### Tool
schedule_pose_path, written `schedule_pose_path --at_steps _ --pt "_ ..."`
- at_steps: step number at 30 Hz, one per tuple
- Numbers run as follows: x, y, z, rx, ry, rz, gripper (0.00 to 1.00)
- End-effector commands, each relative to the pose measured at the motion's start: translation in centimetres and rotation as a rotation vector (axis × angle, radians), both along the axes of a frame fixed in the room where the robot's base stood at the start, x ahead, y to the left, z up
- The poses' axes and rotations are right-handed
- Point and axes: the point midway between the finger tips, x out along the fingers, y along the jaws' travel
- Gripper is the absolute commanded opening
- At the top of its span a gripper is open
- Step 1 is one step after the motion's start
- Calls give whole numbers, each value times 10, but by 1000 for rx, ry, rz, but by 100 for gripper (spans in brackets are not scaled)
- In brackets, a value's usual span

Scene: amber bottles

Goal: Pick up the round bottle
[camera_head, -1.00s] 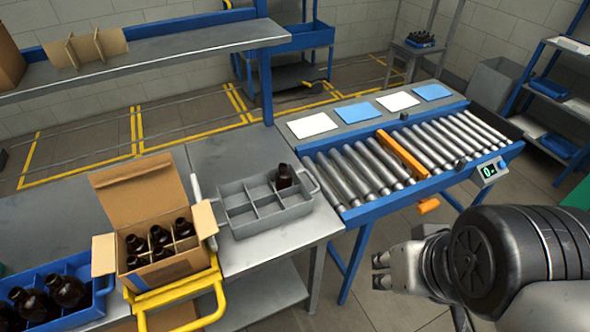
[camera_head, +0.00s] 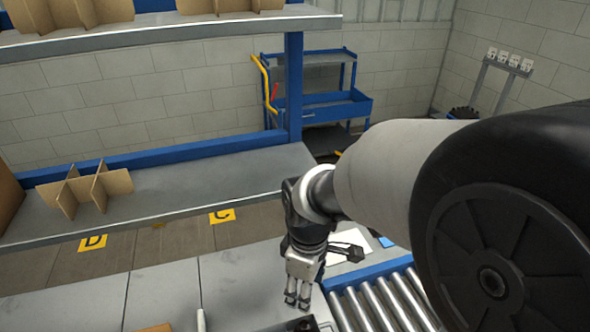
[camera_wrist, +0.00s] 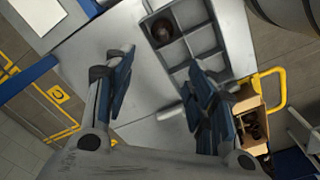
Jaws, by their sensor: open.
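An amber bottle (camera_wrist: 163,31) stands alone in a corner compartment of a grey divided tray (camera_wrist: 190,47) in the wrist view; I see it from above and cannot tell its full shape. Only its dark top shows at the bottom edge of the head view (camera_head: 303,325). My gripper (camera_head: 297,300) hangs with its fingers pointing down above the tray end of the bench. In the wrist view its fingers (camera_wrist: 160,66) are spread apart with nothing between them, and the bottle lies beyond the tips. More dark bottles (camera_wrist: 254,130) sit in an open cardboard box (camera_wrist: 246,103).
A roller conveyor (camera_head: 385,305) lies right of the tray. A shelf (camera_head: 165,208) with cardboard dividers (camera_head: 85,190) runs above the bench at left. A yellow handle (camera_wrist: 277,88) stands by the box. Bare bench (camera_wrist: 150,85) lies beneath the fingers.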

Motion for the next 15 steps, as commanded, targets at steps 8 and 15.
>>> schedule_pose_path --at_steps 8,15 --pt "2 6 -31 -7 22 57 51" --pt "1 5 -85 -7 23 55 51"
